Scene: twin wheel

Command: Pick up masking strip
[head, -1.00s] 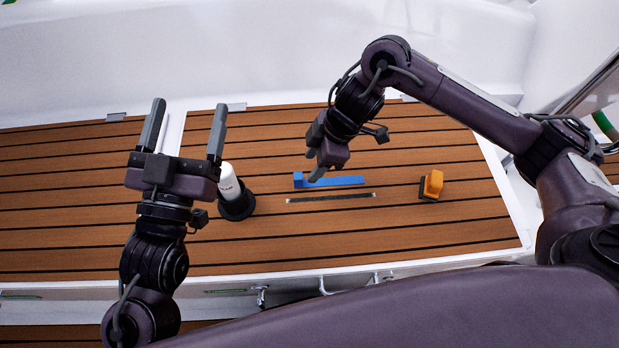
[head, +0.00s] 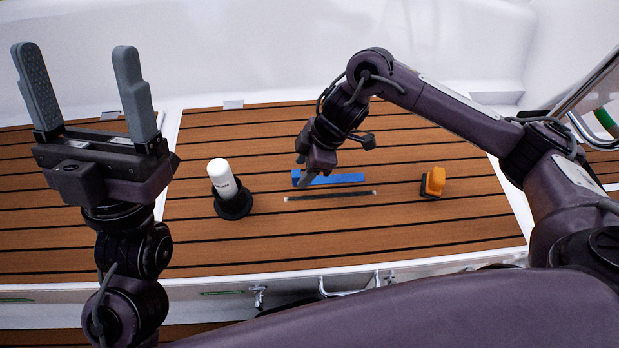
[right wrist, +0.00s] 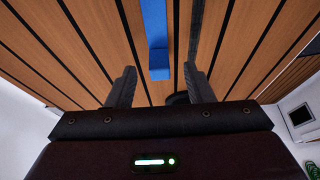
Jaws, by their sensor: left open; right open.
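A blue strip, which looks like the masking strip (head: 335,179), lies on the slatted wooden deck in the head view, with a raised block at its left end. In the right wrist view the blue strip (right wrist: 156,30) runs down between the fingers. My right gripper (head: 303,176) is open at the strip's left end, with its fingers partly over the block. In the right wrist view my right gripper (right wrist: 160,72) has a finger on each side of the strip's end; contact cannot be told. My left gripper (head: 77,50) is open, empty and raised, fingers pointing up.
A thin dark strip (head: 330,196) with pale ends lies just in front of the blue one. A white-capped tube in a black round holder (head: 234,207) stands to the left. An orange block tool (head: 433,181) sits to the right.

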